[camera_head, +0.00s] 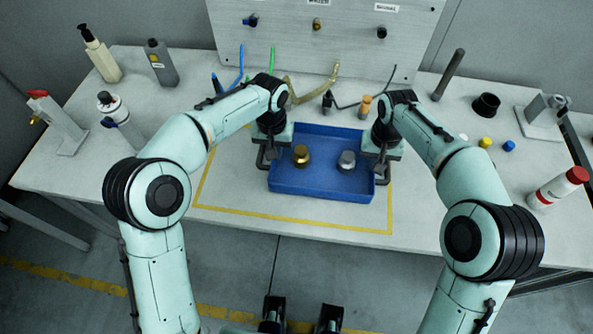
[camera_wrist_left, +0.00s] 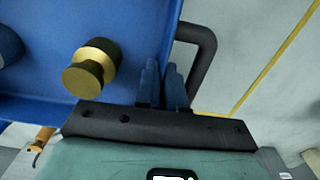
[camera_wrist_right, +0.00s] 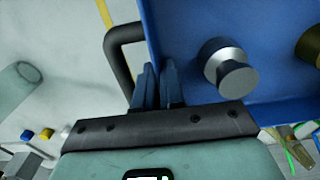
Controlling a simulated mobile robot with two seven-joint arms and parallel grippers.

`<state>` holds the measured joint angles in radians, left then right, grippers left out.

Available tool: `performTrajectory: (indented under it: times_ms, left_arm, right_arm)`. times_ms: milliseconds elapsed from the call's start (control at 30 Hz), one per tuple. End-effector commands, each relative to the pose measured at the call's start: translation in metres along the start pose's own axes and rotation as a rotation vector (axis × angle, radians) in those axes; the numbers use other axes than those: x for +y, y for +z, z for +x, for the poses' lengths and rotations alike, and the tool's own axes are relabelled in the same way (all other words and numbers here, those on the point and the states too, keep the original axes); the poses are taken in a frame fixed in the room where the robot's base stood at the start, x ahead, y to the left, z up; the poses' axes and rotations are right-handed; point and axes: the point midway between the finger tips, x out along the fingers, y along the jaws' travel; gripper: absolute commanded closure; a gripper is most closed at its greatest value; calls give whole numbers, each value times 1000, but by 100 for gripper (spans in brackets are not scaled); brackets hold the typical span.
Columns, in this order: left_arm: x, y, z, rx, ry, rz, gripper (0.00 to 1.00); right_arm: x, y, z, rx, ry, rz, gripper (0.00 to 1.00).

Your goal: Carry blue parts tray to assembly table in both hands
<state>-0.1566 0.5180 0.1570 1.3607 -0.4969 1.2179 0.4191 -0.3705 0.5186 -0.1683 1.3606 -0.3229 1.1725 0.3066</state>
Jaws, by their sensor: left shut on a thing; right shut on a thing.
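The blue parts tray (camera_head: 318,190) is over the light table top, within the yellow outline; whether it touches the table I cannot tell. It holds a brass part (camera_head: 301,156) and a silver part (camera_head: 347,161). My left gripper (camera_head: 268,155) is shut at the tray's left side, and the left wrist view shows its fingers (camera_wrist_left: 163,85) at the wall by the black handle (camera_wrist_left: 205,60). My right gripper (camera_head: 382,162) is shut at the right side, its fingers (camera_wrist_right: 157,85) at the wall beside the other black handle (camera_wrist_right: 118,60). The fingers partly hide the grip points.
Bottles (camera_head: 163,64) and a red-topped device (camera_head: 55,120) stand at the table's left. A red-capped bottle (camera_head: 558,187), a black cup (camera_head: 486,105) and small caps (camera_head: 509,146) are at right. A grey panel (camera_head: 320,45) with hooks stands behind. The yellow-outlined area before the tray is clear.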

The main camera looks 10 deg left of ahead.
Motion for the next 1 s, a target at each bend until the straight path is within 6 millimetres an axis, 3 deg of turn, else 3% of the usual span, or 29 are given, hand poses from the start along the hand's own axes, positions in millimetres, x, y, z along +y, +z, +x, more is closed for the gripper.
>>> performTrajectory:
  times_ms: [467,1000]
  left_arm:
    - [0,0,2,2,1,0,100]
    - [0,5,31,-8,1,0,100]
  right_arm:
    - [0,0,2,2,-1,0,100]
    - [0,5,31,-8,-1,0,100]
